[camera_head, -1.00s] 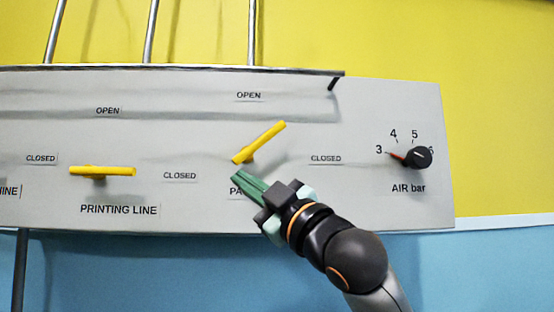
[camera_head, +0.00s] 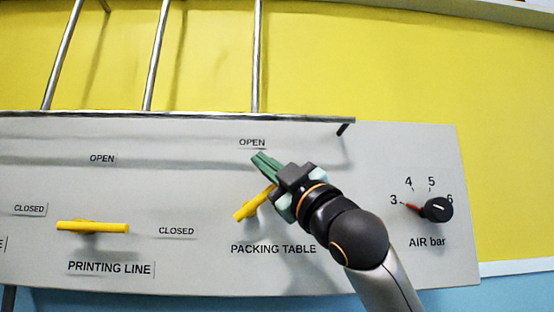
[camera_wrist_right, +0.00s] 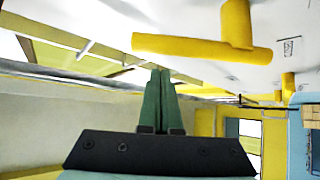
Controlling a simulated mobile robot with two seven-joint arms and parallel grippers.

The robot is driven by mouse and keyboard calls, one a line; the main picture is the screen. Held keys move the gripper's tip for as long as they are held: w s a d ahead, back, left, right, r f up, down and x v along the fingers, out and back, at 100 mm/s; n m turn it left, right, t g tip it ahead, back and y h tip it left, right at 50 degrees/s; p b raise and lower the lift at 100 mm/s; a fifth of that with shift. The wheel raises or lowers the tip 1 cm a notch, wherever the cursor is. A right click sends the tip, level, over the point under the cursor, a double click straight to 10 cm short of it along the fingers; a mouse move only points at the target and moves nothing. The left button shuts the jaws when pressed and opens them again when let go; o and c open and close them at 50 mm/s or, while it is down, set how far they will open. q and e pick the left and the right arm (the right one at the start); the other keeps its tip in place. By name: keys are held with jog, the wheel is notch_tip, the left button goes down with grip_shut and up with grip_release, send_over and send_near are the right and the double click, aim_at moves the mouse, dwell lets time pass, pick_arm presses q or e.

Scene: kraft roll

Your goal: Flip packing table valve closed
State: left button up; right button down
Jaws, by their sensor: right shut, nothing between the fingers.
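The packing table valve's yellow handle (camera_head: 246,208) sits on the grey panel above the PACKING TABLE label (camera_head: 273,249). It is tilted, rising to the right, between the OPEN label (camera_head: 252,143) above and the right side. My right gripper (camera_head: 262,163) is shut and empty, with its green fingertips just below OPEN and in front of the handle's upper end, which it hides. In the right wrist view a yellow handle (camera_wrist_right: 200,49) lies above the closed fingers (camera_wrist_right: 160,90), apart from them in the picture. My left gripper is not in view.
On the left the printing line's yellow handle (camera_head: 92,227) lies level, pointing to CLOSED (camera_head: 176,231). A pressure gauge (camera_head: 438,209) is on the right of the panel (camera_head: 400,160). Metal pipes (camera_head: 256,60) rise above it.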

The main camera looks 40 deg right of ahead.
jog(key=shift+s+d+f, duration=0.2)
jog(key=shift+d+f, duration=0.4)
jog(key=shift+f, duration=0.1)
jog(key=shift+s+d+f, duration=0.15)
jog(key=shift+d+f, duration=0.4)
jog(key=shift+f, duration=0.15)
jog(key=shift+s+d+f+m+t+h+b, duration=0.2)
jog(key=shift+f+m+h+b, duration=0.5)
jog(key=shift+m+h+b, duration=1)
jog(key=shift+s+d+f+m+t+h+b, duration=0.1)
jog(key=shift+d+f+m+t+h+b, duration=0.15)
jog(key=shift+f+m+h+b, duration=0.95)
jog(key=shift+s+d+f+m+t+h+b, duration=0.25)
jog(key=shift+m+h+b, duration=1.35)
jog(key=shift+m+h, duration=1.2)
jog(key=shift+w+y, duration=0.1)
jog(key=shift+y, duration=0.3)
jog(key=shift+d+r, duration=0.1)
